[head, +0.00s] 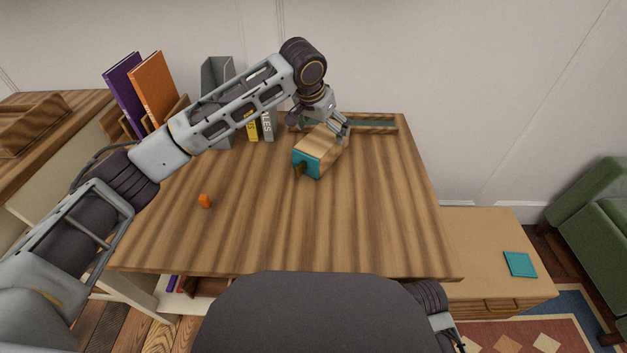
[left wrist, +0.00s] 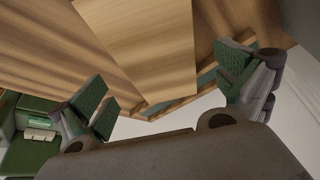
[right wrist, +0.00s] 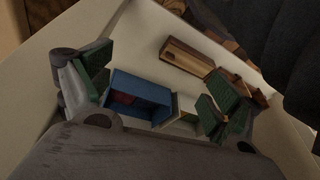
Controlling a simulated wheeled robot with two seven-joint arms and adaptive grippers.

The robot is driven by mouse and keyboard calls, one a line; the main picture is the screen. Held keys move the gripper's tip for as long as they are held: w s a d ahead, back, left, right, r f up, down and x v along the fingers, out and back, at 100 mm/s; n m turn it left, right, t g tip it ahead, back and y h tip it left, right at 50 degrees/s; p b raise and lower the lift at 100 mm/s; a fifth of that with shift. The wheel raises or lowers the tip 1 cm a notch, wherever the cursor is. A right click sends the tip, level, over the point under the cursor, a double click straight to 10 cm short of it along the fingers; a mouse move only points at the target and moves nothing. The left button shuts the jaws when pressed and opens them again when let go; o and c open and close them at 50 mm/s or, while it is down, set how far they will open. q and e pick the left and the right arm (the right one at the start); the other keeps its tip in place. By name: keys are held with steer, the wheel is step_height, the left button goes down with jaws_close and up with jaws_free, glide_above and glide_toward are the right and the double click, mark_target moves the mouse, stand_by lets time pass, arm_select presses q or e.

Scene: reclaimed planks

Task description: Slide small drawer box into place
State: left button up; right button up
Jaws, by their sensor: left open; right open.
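The small drawer box (head: 318,150), wooden with a teal front and a dark knob, lies on the wooden tabletop, its teal end facing me. My left gripper (head: 335,122) is open over its far end. In the left wrist view, the box's plain wooden face (left wrist: 150,50) shows between the spread fingers (left wrist: 165,90), with gaps at both sides. My right gripper (right wrist: 160,95) is open and empty in the right wrist view, facing shelved items below. Its fingers are not clear in the head view.
A low wood-rimmed green tray (head: 375,125) lies at the table's back edge. Purple (head: 124,90) and orange books (head: 155,88), a grey file holder (head: 217,75) and a small orange object (head: 205,201) are to the left. The tabletop's front right is clear. A blue box (right wrist: 140,98) sits low down.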

arm_select(q)
steer(key=shift+s+r, duration=0.55)
steer(key=shift+s, duration=0.3)
steer(key=shift+w, duration=0.15)
steer(key=v, duration=0.8)
steer(key=shift+s, duration=0.25)
